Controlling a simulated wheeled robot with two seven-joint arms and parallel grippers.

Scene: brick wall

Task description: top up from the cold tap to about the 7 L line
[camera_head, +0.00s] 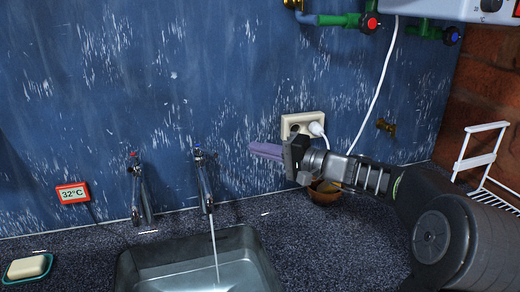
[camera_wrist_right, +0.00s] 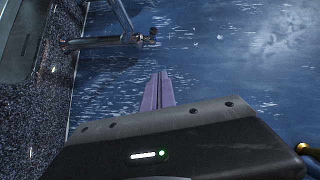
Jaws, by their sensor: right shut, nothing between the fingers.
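The cold tap (camera_head: 205,182), with a blue mark on top, stands on the wall side of the steel sink (camera_head: 133,262). A thin stream of water (camera_head: 214,245) runs from it into the sink. Water (camera_head: 195,278) shows in the sink; no litre line can be read. The red-marked tap (camera_head: 139,190) stands to its left with no stream visible. My right gripper (camera_head: 255,150) is shut and empty, to the right of the cold tap and apart from it. In the wrist view its purple fingers (camera_wrist_right: 160,82) are together, with a tap (camera_wrist_right: 105,42) beyond them. My left gripper is out of view.
A red-framed display (camera_head: 73,193) reads 32°C. A soap bar lies in a teal dish (camera_head: 27,268) at left. A socket with a white plug (camera_head: 316,128) and a brown bowl (camera_head: 323,193) are near my right gripper. A white rack (camera_head: 485,160) stands at right.

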